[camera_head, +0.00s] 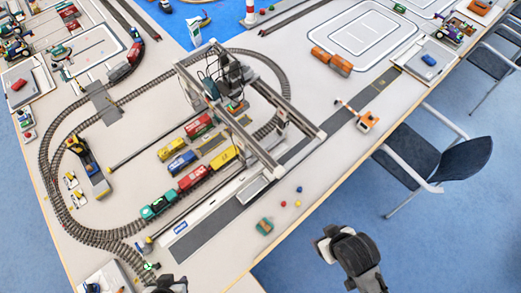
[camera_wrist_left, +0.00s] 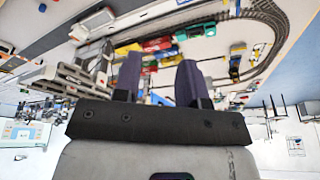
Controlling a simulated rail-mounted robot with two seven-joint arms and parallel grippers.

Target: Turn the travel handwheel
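The gantry crane (camera_head: 236,90) stands over its track and container rows in the middle of the table. At the near left end of its rail is a small dark and brown fitting (camera_head: 146,243). A small green and white round part (camera_head: 151,266) lies just below it. I cannot tell which of these is the travel handwheel. My left gripper (camera_head: 167,280) is at the bottom edge, close below these parts and partly cut off. In the left wrist view its two dark fingers (camera_wrist_left: 159,66) are apart with nothing seen between them. A dark and white end of my right arm (camera_head: 348,250) hangs beyond the table's front edge; its fingers cannot be made out.
A toy train (camera_head: 190,181) stands beside the crane, inside a loop of track (camera_head: 50,165). A green and orange block (camera_head: 264,226) and small coloured balls (camera_head: 283,204) lie near the front edge. Chairs (camera_head: 435,160) stand off the table.

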